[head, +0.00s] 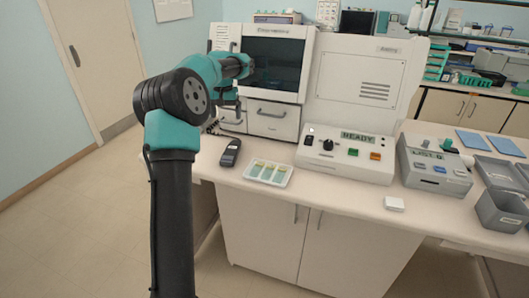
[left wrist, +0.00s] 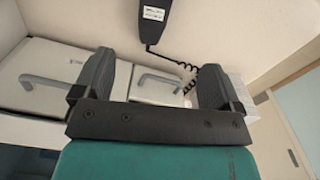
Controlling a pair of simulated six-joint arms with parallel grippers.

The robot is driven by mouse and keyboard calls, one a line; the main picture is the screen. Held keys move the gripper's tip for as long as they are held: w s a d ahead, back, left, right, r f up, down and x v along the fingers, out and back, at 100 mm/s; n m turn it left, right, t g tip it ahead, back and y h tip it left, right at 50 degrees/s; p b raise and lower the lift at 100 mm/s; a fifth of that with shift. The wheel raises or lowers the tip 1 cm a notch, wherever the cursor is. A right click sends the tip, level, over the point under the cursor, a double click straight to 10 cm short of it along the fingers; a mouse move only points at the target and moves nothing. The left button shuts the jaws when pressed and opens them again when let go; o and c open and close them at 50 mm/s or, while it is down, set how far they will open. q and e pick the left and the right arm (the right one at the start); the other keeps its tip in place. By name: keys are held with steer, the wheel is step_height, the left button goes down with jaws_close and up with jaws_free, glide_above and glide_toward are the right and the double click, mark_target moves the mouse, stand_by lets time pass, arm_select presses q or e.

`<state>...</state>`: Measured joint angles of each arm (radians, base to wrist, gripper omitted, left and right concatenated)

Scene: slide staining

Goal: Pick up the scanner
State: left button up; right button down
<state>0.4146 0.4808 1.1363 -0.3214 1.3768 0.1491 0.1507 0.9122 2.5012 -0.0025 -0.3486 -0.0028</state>
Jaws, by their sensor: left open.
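The scanner (head: 230,152) is a dark handheld device lying on the left part of the counter, in front of the white machine. In the left wrist view the scanner (left wrist: 152,22) shows at the top edge, partly cut off, with a pale label and a black coiled cord. My left gripper (left wrist: 155,78) is open, its two dark fingers wide apart with nothing between them. In the head view it is partly hidden by my arm, above and behind the scanner and apart from it. My right gripper is not in view.
A white tray with slides (head: 268,172) lies just right of the scanner. The white machine (head: 273,68) with drawers stands behind. A control box reading READY (head: 345,152), a grey box (head: 433,165) and grey bins (head: 502,208) are further right. Bare counter lies in front of the scanner.

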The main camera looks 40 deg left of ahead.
arm_select(q)
steer(key=shift+d+r, duration=0.1)
stand_by(0.3)
glide_toward(232, 149)
steer(key=f, duration=0.5)
steer(key=shift+s+a+f, duration=0.2)
steer(key=shift+a+f, duration=0.05)
steer(key=shift+a, duration=0.05)
steer(key=shift+f, duration=0.1)
steer(key=shift+w+d+f, duration=0.1)
steer(key=shift+f, duration=1.1)
steer(key=shift+w+d+f, duration=0.1)
steer(key=shift+w+f, duration=0.05)
steer(key=shift+f, duration=1.1)
